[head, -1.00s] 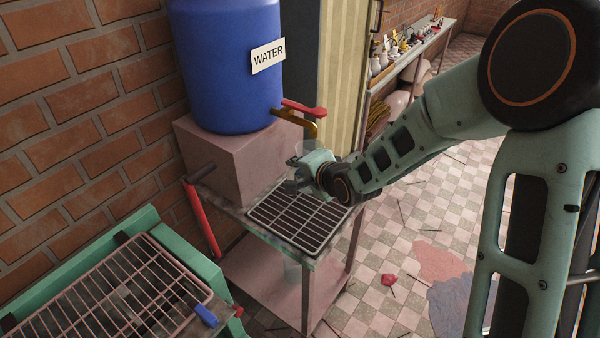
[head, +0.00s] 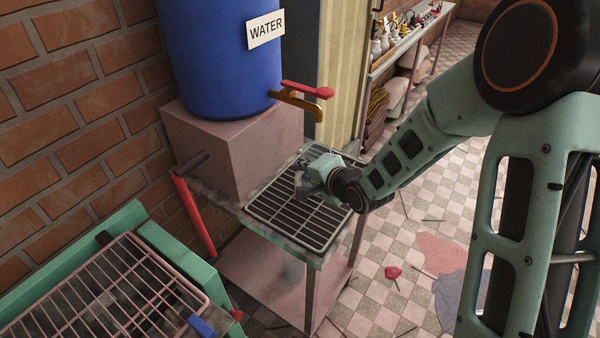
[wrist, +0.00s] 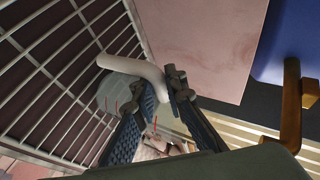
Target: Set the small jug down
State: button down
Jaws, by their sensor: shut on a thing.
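The small jug (wrist: 108,92) is pale and see-through, with red marks on its side and a thick white handle (wrist: 138,68). In the wrist view, my gripper (wrist: 165,88) is shut on this handle, with the jug's body to the left of the fingers. In the head view, my gripper (head: 308,180) is low over the wire rack (head: 277,222) on the stand, below and in front of the tap. The jug is mostly hidden there by my gripper. The rack's bars also show behind the jug in the wrist view (wrist: 48,62). I cannot tell whether the jug touches the rack.
A blue water barrel (head: 218,60) stands on a pinkish block (head: 225,150) behind the rack. Its brass tap (head: 300,100) with a red lever juts out above my gripper. A green-framed unit with another rack (head: 95,290) is at lower left. The rack's front is bare.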

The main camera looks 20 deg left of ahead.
jog(key=shift+d, duration=0.1)
jog(key=shift+f, duration=0.15)
jog(key=c, duration=2)
grip_release()
jog(key=shift+o, duration=0.2)
